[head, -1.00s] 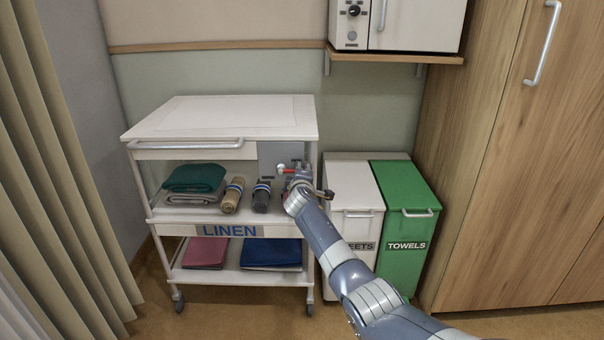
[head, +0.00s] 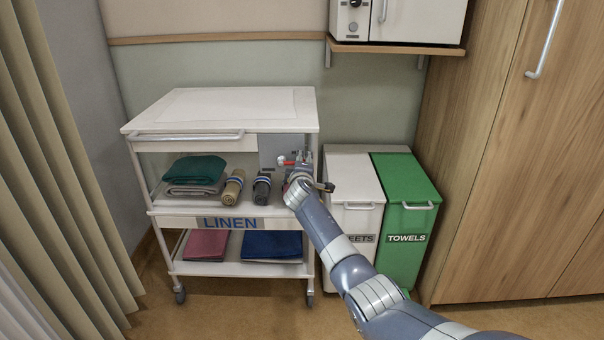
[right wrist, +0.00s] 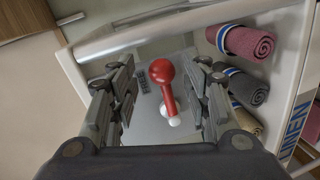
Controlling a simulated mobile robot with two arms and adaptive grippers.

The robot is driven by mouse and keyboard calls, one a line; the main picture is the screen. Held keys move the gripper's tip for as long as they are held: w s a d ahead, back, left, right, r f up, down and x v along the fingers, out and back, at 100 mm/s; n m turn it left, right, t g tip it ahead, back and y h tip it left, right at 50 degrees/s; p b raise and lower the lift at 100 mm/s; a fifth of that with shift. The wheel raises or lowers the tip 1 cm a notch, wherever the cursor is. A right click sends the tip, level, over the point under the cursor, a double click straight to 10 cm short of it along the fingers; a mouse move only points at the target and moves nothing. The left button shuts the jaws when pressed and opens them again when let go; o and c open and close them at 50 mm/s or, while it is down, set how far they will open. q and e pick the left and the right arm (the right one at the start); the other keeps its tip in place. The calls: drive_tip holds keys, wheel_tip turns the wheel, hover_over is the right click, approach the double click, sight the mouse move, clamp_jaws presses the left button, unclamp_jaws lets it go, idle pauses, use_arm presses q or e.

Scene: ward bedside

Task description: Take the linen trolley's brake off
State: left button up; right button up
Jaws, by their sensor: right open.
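The white linen trolley (head: 205,138) stands against the wall, with a LINEN label on its middle shelf edge. On its right end a grey plate (right wrist: 150,118) carries a brake lever (right wrist: 168,95) with a red ball knob and a white pivot. The red knob also shows small in the head view (head: 282,162). My right gripper (right wrist: 163,72) is open, its fingers on either side of the lever, with visible gaps to both. In the head view my right gripper (head: 300,168) covers part of the plate. My left gripper is in neither current view.
Rolled towels (head: 233,188) and folded green linen (head: 194,170) lie on the middle shelf, near the lever plate. A white bin (head: 352,185) and a green TOWELS bin (head: 408,180) stand right of the trolley. A wooden cupboard (head: 500,150) is at the right, a curtain (head: 50,150) at the left.

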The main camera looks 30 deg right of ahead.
drive_tip(key=v, duration=1.1)
drive_tip(key=shift+s, duration=0.15)
drive_tip(key=shift+a+f, duration=0.1)
